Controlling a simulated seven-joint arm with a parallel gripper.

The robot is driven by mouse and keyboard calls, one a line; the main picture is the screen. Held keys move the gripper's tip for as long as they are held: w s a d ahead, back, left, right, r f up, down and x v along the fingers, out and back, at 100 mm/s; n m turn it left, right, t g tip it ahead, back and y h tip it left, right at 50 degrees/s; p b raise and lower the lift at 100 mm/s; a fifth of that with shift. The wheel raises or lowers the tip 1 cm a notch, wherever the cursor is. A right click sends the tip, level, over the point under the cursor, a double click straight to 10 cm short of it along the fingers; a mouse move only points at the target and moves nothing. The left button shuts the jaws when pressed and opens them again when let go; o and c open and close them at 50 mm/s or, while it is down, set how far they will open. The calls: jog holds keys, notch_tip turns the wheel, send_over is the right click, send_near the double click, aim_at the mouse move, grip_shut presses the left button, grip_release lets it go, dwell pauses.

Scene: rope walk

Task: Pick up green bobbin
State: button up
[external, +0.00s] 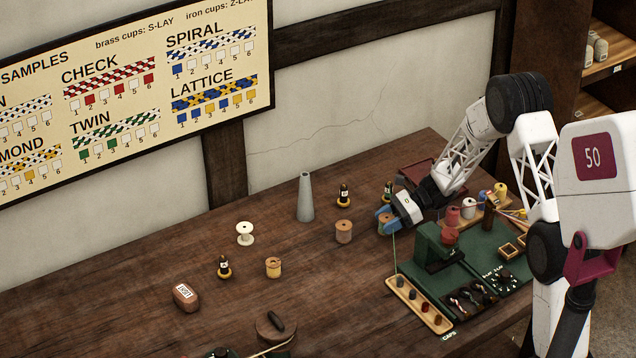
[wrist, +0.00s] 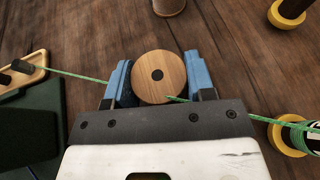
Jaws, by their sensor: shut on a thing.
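My gripper (external: 384,217) is low over the table's back right part, beside the green workstation. Its blue fingers (wrist: 160,85) are shut on the green bobbin (wrist: 158,78), whose round wooden end with a dark centre hole faces the wrist camera. Its winding is mostly hidden by that end and the fingers. Green thread (wrist: 70,75) runs left from the gripper to a pegged wooden strip, and another length (wrist: 250,116) runs right to a yellow-and-black post (wrist: 296,134) wrapped in green thread. I cannot tell whether the bobbin touches the table.
A wooden bobbin (external: 344,232), a grey cone (external: 305,198) and a black-and-yellow post (external: 344,195) stand left of my gripper. The green workstation (external: 458,262) and pegged wooden strip (external: 418,304) lie in front. A white spool (external: 244,233) stands farther left, with bare table around it.

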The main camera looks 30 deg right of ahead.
aim_at(387, 217)
jog(key=shift+r, duration=5)
